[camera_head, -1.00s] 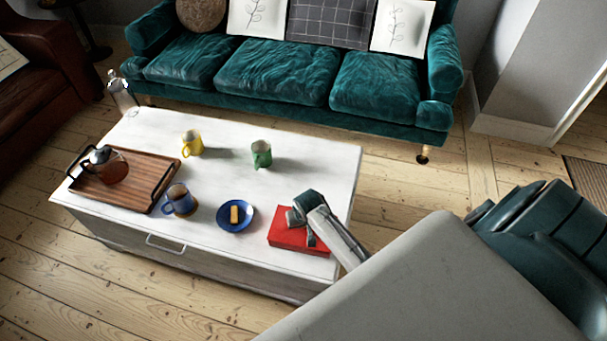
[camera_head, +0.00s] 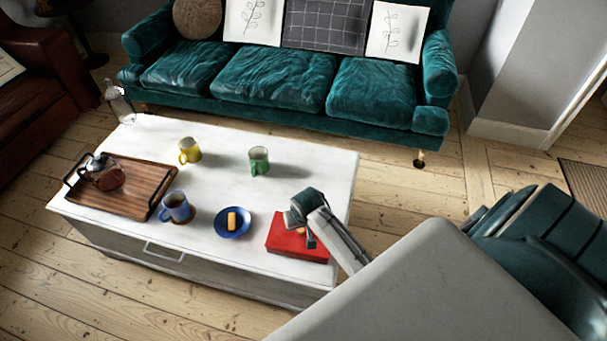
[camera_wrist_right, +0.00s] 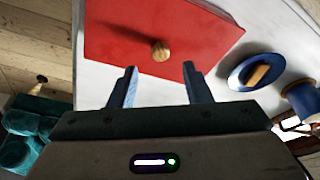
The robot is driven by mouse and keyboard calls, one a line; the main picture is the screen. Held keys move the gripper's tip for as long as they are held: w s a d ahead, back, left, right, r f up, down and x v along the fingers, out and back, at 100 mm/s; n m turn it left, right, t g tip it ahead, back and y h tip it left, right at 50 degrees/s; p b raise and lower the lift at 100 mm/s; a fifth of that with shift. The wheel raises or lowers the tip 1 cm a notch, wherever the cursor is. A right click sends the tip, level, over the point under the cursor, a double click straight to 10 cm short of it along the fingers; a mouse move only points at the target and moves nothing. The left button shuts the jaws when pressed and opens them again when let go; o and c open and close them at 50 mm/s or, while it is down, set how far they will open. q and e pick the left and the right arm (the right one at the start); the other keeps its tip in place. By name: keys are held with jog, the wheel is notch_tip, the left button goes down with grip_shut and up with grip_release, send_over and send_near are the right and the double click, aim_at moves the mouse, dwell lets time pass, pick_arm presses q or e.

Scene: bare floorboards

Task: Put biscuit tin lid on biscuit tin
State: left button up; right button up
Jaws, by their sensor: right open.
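The biscuit tin lid (camera_head: 285,243) is a flat red rectangle with a small round wooden knob, at the right front corner of the white table. The right wrist view shows the lid (camera_wrist_right: 120,38) and its knob (camera_wrist_right: 161,51) close up. My right gripper (camera_head: 301,234) is over the lid. Its two fingers are spread and empty, with the knob beyond the gap between the tips (camera_wrist_right: 160,72) in the wrist view. I cannot tell whether a tin is under the lid; no separate tin shows. My left gripper is not in view.
On the white table (camera_head: 225,178) stand a blue plate (camera_head: 221,229) with a biscuit, a blue mug (camera_head: 176,207), a yellow mug (camera_head: 189,151), a green mug (camera_head: 259,161) and a wooden tray (camera_head: 125,200) with a teapot. A teal sofa (camera_head: 270,80) is behind.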

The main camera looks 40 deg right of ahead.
jog(key=v, duration=0.6)
jog(key=shift+r, duration=0.1)
dwell(0.3)
jog(key=s+a+r+n, duration=0.25)
jog(key=s+r, duration=0.25)
jog(key=s, duration=0.6)
jog(key=s+a+r+n, duration=0.1)
jog(key=s+r+n, duration=0.3)
jog(key=s, duration=0.6)
jog(key=d+f+m, duration=0.2)
jog(key=d+f, duration=0.1)
jog(key=f, duration=2.6)
jog(key=s+d+f+g, duration=0.1)
jog(key=s+f, duration=1.6)
jog(key=f, duration=0.2)
jog(key=shift+s+d+f+g, duration=0.2)
jog(key=shift+s+f+g, duration=0.05)
jog(key=shift+g, duration=0.15)
